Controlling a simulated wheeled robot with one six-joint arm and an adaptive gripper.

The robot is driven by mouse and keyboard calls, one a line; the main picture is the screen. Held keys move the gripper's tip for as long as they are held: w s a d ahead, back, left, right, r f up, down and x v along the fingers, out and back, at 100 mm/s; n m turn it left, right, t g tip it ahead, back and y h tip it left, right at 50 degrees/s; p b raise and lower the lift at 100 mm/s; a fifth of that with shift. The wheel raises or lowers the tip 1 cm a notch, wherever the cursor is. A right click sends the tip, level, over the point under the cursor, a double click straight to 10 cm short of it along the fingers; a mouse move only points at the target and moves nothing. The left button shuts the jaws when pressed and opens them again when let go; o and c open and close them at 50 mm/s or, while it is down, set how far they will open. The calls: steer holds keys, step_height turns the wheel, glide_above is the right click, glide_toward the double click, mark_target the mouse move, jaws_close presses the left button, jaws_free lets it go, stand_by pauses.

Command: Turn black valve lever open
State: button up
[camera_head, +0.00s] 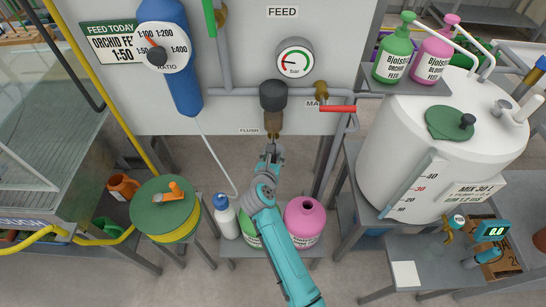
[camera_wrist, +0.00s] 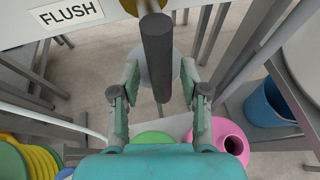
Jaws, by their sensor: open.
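The black valve lever (camera_wrist: 158,42) hangs straight down as a dark round bar in the wrist view, beside the white FLUSH label (camera_wrist: 66,14). My gripper (camera_wrist: 160,72) is open, with one finger on each side of the lever's lower part in that view. Gaps show on both sides, so neither finger appears to touch it. Whether the lever lies fully between the fingers in depth is unclear. In the head view, my gripper (camera_head: 272,154) is just below a brass fitting (camera_head: 273,122) under a black capped part (camera_head: 273,96). The lever cannot be made out clearly there.
A red lever (camera_head: 337,109) sits on the pipe to the right, below a pressure gauge (camera_head: 295,60). A pink bottle (camera_head: 305,217) and a white bottle (camera_head: 224,216) stand below.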

steer(key=v, duration=1.2)
steer(key=shift+d, duration=0.1)
steer(key=s+d+r+n+t+h, duration=0.25)
steer(key=s+d+n, duration=0.35)
steer(key=s+d, duration=0.4)
steer(key=s+d+r+n+t+h, duration=0.1)
steer(key=s+d+r+n+t, duration=0.15)
steer(key=s+d+n, duration=0.65)
steer(key=s+d+n+g+y, duration=0.1)
steer(key=s+n+g+y, duration=0.2)
steer(key=s+n, duration=2)
steer(key=s+y, duration=0.1)
steer(key=y, duration=0.2)
steer(key=shift+d+r, duration=0.3)
steer(key=shift+r, duration=0.1)
